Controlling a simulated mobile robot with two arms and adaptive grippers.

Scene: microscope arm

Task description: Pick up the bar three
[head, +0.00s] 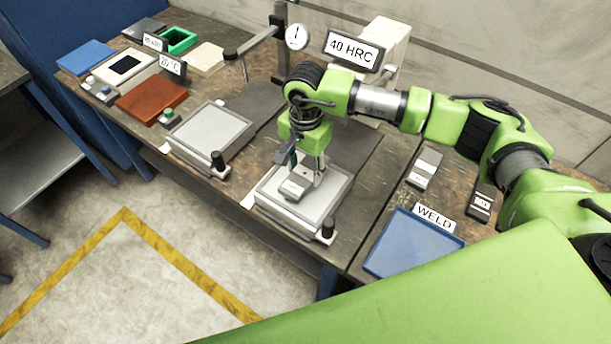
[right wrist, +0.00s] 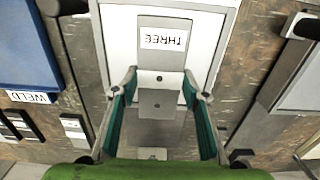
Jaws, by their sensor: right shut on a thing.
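Bar three (right wrist: 163,60) is a flat grey bar with a white label reading THREE in the right wrist view. In the head view its pale end (head: 294,189) shows below my right gripper (head: 306,168), over a light grey plate fixture (head: 272,203). In the right wrist view the fingertips of my right gripper (right wrist: 160,78) are shut on the bar's two long sides. I cannot tell whether the bar touches the plate or is slightly above it. My left gripper is not in view.
A second plate fixture (head: 210,132) stands to the left. A blue tray (head: 413,243) by the WELD sign (head: 434,217) lies to the right. Two small bars (head: 425,167) (head: 482,203) lie behind it. The 40 HRC sign (head: 354,50) and a stand with a dial (head: 297,37) are behind.

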